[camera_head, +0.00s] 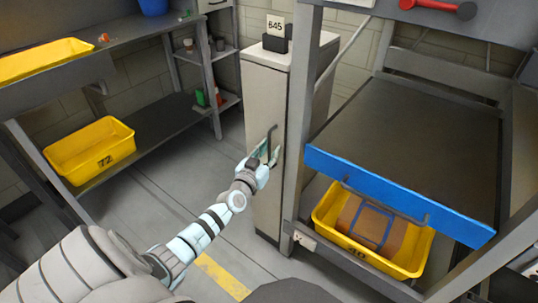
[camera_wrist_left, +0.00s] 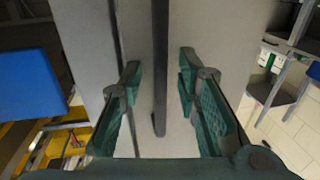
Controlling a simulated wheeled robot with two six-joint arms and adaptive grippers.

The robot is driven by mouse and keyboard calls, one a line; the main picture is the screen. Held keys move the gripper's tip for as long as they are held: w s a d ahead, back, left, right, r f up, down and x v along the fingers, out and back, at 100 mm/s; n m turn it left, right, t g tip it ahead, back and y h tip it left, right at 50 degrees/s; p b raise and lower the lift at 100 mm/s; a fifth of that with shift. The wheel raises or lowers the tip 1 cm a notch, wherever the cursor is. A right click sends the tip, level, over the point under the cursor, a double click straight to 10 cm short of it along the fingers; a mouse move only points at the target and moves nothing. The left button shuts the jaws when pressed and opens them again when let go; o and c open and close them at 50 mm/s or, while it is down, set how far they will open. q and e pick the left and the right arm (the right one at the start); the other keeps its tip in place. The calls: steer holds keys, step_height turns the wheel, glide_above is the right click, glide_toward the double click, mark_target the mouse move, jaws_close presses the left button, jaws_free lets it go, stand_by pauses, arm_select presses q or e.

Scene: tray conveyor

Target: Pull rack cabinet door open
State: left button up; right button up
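The rack cabinet (camera_head: 265,95) is a tall, narrow, light grey unit that stands upright in the middle of the head view. Its door front carries a dark vertical bar handle (camera_head: 272,143), and the door looks shut. My left gripper (camera_head: 264,158) is at the handle's lower part. In the left wrist view the handle (camera_wrist_left: 160,105) runs between the two green finger pads of my left gripper (camera_wrist_left: 160,68). There are gaps on both sides, so the fingers are open around the bar. My right gripper is not in view.
A grey frame post and a shelf with a blue front panel (camera_head: 390,195) stand close right of the cabinet. A yellow bin (camera_head: 325,215) with a brown box is below. Shelving with a yellow bin (camera_head: 90,150) is at left. Floor between is clear.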

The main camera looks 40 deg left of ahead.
arm_select(q)
steer(key=shift+w, duration=0.1)
jaws_close()
stand_by(0.4)
steer(key=shift+a, duration=0.1)
